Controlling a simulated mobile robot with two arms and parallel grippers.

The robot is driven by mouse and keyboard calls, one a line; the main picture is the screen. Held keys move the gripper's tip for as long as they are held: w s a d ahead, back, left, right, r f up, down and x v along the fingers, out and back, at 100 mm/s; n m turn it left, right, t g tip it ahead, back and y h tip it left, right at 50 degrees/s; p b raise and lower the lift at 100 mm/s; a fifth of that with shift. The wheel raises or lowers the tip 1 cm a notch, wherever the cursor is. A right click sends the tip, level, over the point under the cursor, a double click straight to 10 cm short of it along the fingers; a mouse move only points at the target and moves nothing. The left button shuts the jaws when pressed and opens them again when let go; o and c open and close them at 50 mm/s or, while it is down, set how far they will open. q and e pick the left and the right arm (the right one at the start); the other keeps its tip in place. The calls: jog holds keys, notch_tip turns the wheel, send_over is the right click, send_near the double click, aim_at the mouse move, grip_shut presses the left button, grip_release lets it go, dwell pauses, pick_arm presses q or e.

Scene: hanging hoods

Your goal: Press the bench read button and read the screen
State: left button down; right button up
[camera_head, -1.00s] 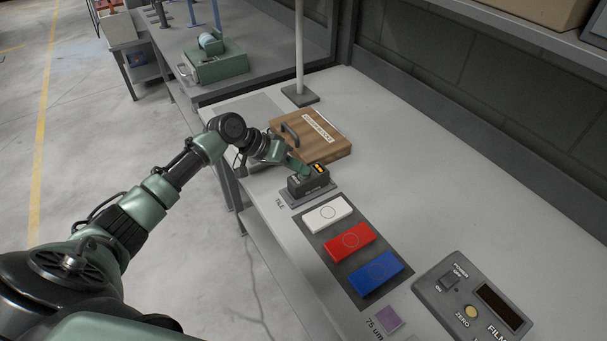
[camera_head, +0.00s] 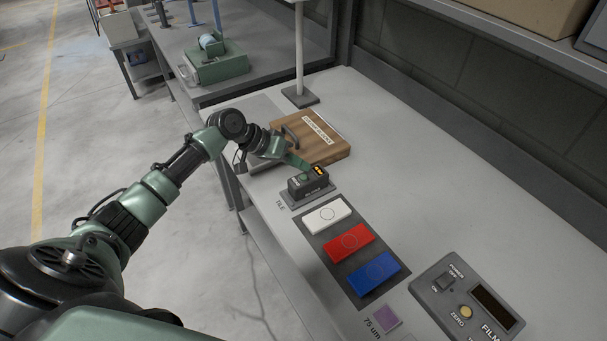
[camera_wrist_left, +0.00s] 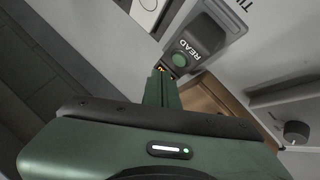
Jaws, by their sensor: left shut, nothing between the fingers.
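The bench reader (camera_head: 310,190) is a small dark box on a grey base, marked TILE beside it. Its round green button (camera_head: 303,180) is uncovered, and its small screen (camera_head: 318,171) shows orange digits too small to read. The button, labelled READ, shows in the left wrist view (camera_wrist_left: 179,60), with only a bit of the orange screen visible beside the fingers. My left gripper (camera_head: 301,164) is shut and empty, its tip just above the back of the reader, close to but apart from the button. My right gripper is not in view.
A wooden case (camera_head: 335,152) with a handle lies behind the reader. White (camera_head: 327,214), red (camera_head: 350,243) and blue (camera_head: 373,273) tiles lie on a dark mat in front. A purple film (camera_head: 385,318) and a film gauge box (camera_head: 440,299) are nearer. The bench's right side is clear.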

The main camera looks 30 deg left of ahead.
aim_at(300, 178)
pick_arm(q)
notch_tip(300, 178, up, 4)
jog(key=p, duration=0.3)
jog(key=shift+r, duration=0.1)
dwell(0.6)
